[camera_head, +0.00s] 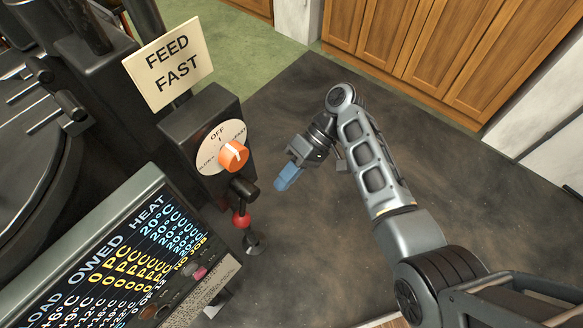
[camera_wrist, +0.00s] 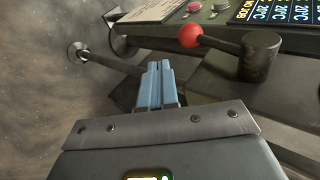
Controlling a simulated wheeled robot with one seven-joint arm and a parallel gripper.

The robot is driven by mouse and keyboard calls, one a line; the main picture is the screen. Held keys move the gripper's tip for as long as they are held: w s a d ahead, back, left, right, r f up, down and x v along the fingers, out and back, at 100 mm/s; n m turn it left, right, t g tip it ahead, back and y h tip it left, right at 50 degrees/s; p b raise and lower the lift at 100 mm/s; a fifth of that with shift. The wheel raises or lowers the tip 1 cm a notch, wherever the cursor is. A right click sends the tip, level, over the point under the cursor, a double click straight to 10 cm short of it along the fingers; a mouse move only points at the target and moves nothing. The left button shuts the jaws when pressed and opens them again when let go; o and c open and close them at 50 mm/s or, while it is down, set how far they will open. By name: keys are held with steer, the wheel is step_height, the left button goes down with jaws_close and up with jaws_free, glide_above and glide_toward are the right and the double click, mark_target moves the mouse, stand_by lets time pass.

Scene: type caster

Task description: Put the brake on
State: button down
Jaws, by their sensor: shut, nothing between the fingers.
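No part is visibly labelled as a brake. A short lever with a red ball (camera_head: 240,221) sticks out from a black hub (camera_head: 244,190) below the dial box. In the wrist view the red ball (camera_wrist: 190,36) is at upper right, its rod running to the black hub (camera_wrist: 261,55). A second dark rod (camera_wrist: 110,63) with a round pale end shows at upper left; its disc-like end (camera_head: 252,244) seems to show below the red ball. My gripper (camera_head: 285,180) is shut and empty, right of the hub and apart from it. Its blue fingers (camera_wrist: 155,86) point toward the machine.
An orange knob (camera_head: 233,155) sits on a dial marked OFF, under a FEED FAST sign (camera_head: 168,62). A sloped display console (camera_head: 110,255) stands at lower left. Dark floor (camera_head: 310,255) is open around my arm. Wooden cabinets (camera_head: 430,50) line the back.

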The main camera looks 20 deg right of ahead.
mark_target(243, 206)
steer(key=s+a+f, duration=0.2)
steer(key=s+a, duration=0.1)
steer(key=a, duration=0.4)
steer(key=shift+f, duration=0.2)
